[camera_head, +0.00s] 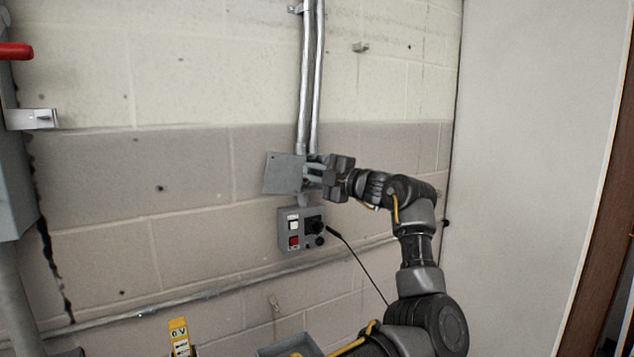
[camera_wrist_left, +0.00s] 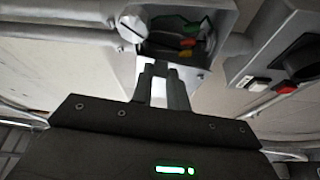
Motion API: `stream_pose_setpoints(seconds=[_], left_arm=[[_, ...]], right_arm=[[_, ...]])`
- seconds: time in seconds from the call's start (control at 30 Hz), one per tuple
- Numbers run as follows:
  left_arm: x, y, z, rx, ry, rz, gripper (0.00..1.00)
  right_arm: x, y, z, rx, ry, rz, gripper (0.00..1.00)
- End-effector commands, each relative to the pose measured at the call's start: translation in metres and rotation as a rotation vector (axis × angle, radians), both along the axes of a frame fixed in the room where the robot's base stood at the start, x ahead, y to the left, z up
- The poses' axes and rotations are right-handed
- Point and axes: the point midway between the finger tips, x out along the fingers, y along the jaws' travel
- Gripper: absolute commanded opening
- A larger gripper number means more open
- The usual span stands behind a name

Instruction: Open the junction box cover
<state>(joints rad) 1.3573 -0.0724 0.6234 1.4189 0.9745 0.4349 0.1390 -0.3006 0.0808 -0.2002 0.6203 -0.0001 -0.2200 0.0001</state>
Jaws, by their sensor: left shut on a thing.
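The junction box cover (camera_head: 284,173) is a flat grey plate at the lower end of the two conduits in the head view. It stands out to the left, swung away from the box. My left gripper (camera_head: 312,178) is at its right side, shut on the cover as far as I can tell; the contact is partly hidden. In the left wrist view, the fingers (camera_wrist_left: 161,78) reach to the near edge of the open junction box (camera_wrist_left: 222,20). Green, orange and red wire ends (camera_wrist_left: 188,42) show inside it. My right gripper is not in view.
A grey control box (camera_head: 302,229) with white and red buttons and a black knob sits just below, with a black cable. Vertical conduits (camera_head: 311,80) rise above. A horizontal pipe (camera_head: 190,298) crosses the wall lower down. A grey cabinet with a red handle (camera_head: 15,51) stands at far left.

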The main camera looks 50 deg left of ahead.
Motion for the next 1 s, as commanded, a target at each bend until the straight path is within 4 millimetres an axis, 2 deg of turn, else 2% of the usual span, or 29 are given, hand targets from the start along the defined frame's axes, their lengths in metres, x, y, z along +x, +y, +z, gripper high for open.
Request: stream_pose_setpoints(seconds=[0.3,0.53,0.73,0.77,0.8,0.9,1.0], left_arm=[[-0.004,0.001,0.002,-0.01,-0.076,-0.001,0.0],[-0.005,0.001,0.003,-0.01,-0.084,0.0,0.0],[-0.005,0.001,0.003,-0.01,-0.083,0.0,0.0],[-0.005,0.001,0.003,-0.01,-0.083,0.0,0.19],[-0.005,0.001,0.003,-0.009,-0.082,0.0,0.24],[-0.005,0.001,0.003,-0.009,-0.082,0.0,0.37],[-0.005,0.001,0.003,-0.01,-0.082,0.0,0.38]], right_arm=[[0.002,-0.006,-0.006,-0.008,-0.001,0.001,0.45],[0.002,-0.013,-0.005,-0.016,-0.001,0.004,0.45],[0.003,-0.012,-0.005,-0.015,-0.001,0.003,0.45],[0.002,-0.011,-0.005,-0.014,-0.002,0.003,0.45],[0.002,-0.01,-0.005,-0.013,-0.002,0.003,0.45],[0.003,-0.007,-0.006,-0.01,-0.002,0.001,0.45],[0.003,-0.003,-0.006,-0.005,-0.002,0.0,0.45]])
